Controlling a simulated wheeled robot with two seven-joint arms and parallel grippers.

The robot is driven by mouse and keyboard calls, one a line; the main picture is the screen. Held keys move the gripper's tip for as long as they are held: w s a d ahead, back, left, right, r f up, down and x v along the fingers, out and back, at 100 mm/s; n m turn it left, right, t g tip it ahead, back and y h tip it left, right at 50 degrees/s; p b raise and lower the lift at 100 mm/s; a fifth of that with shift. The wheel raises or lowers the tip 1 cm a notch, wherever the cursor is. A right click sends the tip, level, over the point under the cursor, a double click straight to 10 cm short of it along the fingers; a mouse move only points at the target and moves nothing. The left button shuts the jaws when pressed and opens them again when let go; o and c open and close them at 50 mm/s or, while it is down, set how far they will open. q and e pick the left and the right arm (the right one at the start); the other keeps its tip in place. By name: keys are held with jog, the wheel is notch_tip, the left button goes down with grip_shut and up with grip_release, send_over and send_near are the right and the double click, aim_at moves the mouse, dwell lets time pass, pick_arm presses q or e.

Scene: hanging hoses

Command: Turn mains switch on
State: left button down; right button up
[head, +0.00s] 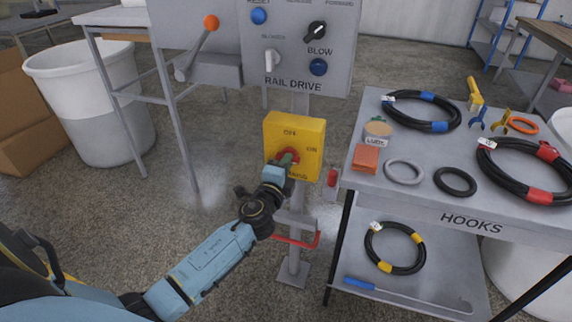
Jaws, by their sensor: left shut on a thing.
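The mains switch is a yellow box (309,140) on a grey post, below the rail drive panel. My left gripper (286,160) reaches up from below and is shut on the knob. The gripper covers much of the knob, so I cannot tell clearly which way it points. My right gripper is not in view.
The rail drive panel (300,65) with knobs and buttons is above the switch. The hooks table (415,205) with several coiled hoses stands close on the right. A red bracket (300,240) sticks out low on the post. A white bin (90,110) is at the left.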

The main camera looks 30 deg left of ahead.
pick_arm(q)
jog(key=c, duration=1.4)
grip_release()
jog(key=shift+c, duration=0.2)
jog(key=v, duration=1.3)
jog(key=shift+s, duration=0.25)
